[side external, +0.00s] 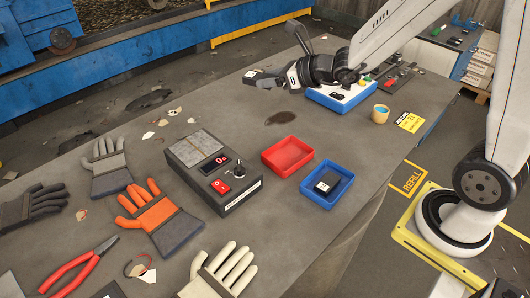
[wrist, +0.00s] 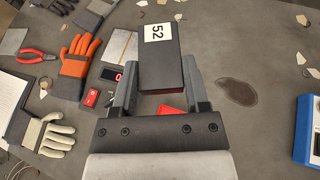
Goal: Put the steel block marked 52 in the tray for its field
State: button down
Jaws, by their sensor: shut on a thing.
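The dark steel block marked 52 (wrist: 161,72) has a white label on its upper end. My gripper (wrist: 160,92) is shut on it, with a finger on either side. In the side external view the block (side external: 262,78) is held above the table toward the back, in my gripper (side external: 284,76). An empty red tray (side external: 287,155) stands mid-table. A blue tray (side external: 327,185) beside it holds a dark block (side external: 326,182). In the wrist view only a bit of red (wrist: 167,109) shows behind the fingers.
A grey tester box (side external: 212,170) with a display, red switch and knob stands left of the trays. Gloves (side external: 150,215) and red pliers (side external: 80,267) lie further left.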

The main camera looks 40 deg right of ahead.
jog(key=shift+d+r+m+h, duration=0.3)
jog(key=shift+d, duration=0.4)
jog(key=shift+a, duration=0.15)
jog(key=s+a+f+n+g+y, duration=0.1)
jog(key=a+f+n+y, duration=0.1)
jog(key=a, duration=0.4)
jog(key=s+a+f+n+g+y, duration=0.2)
jog(key=a+n+y, duration=0.1)
jog(key=a, duration=0.2)
jog(key=shift+s+a+f+n+y, duration=0.2)
jog(key=shift+a+f+n+y, duration=0.1)
jog(key=shift+a, duration=0.1)
jog(key=shift+w, duration=0.1)
jog(key=w+a+f, duration=0.1)
jog(key=w+f, duration=0.1)
jog(key=w, duration=0.1)
jog(key=w+f, duration=0.3)
jog(key=w, duration=0.1)
jog(key=w+a+f, duration=0.1)
jog(key=w+f, duration=0.1)
jog(key=w, duration=0.2)
jog(key=shift+w+a+f, duration=0.25)
jog(key=shift+a+f, duration=0.05)
jog(key=shift+a, duration=0.05)
jog(key=shift+w+a+f, duration=0.1)
jog(key=shift+w+f, duration=0.35)
jog(key=shift+f, duration=0.05)
